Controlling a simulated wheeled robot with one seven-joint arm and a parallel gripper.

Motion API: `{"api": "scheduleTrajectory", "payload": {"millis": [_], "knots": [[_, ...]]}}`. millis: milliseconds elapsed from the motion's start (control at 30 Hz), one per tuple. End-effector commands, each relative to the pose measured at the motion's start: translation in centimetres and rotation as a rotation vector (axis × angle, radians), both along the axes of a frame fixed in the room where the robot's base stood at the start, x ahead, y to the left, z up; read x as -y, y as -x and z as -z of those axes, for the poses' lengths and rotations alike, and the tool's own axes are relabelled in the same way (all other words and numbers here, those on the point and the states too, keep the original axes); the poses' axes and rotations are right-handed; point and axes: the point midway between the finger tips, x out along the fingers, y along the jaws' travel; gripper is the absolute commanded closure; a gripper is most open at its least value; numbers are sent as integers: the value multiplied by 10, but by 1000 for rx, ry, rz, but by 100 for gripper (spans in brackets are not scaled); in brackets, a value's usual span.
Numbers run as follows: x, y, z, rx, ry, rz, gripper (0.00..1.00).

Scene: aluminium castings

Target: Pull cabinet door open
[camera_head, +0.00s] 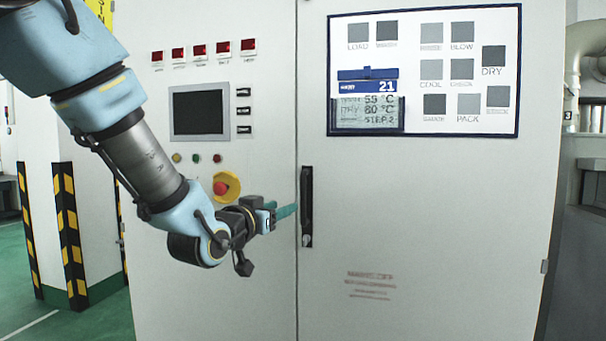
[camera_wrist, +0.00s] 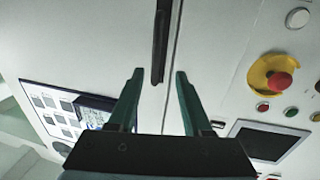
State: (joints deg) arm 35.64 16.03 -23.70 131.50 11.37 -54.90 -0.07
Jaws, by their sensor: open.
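The cabinet door (camera_head: 430,220) is a large white panel on the right, and it looks shut against the left panel along a vertical seam. Its black upright handle (camera_head: 307,206) sits at the door's left edge, beside the seam. My gripper (camera_head: 296,208) reaches in from the left, with its green fingers pointing at the handle. In the wrist view my gripper (camera_wrist: 158,74) is open, and the handle (camera_wrist: 160,45) shows beyond and between the fingertips. The fingers do not appear closed on it; whether a fingertip touches the door cannot be told.
The left cabinet panel carries a red emergency stop button (camera_head: 221,188) on a yellow base, close behind my gripper, and a dark screen (camera_head: 198,112). A blue-framed board (camera_head: 424,70) is on the door. A yellow-black striped post (camera_head: 70,235) stands at left. Green floor shows at lower left.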

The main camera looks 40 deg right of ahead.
Motion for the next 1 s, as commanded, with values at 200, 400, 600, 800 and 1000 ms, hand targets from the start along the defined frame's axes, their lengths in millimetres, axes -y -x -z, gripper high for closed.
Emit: {"api": "scheduleTrajectory", "payload": {"millis": [200,400,600,800,1000], "knots": [[18,0,-9,2,16,13,50],[51,-13,-9,1,15,13,50],[82,-26,-9,2,13,11,50],[100,-34,-8,3,13,10,50],[104,-35,-6,4,13,10,50]]}}
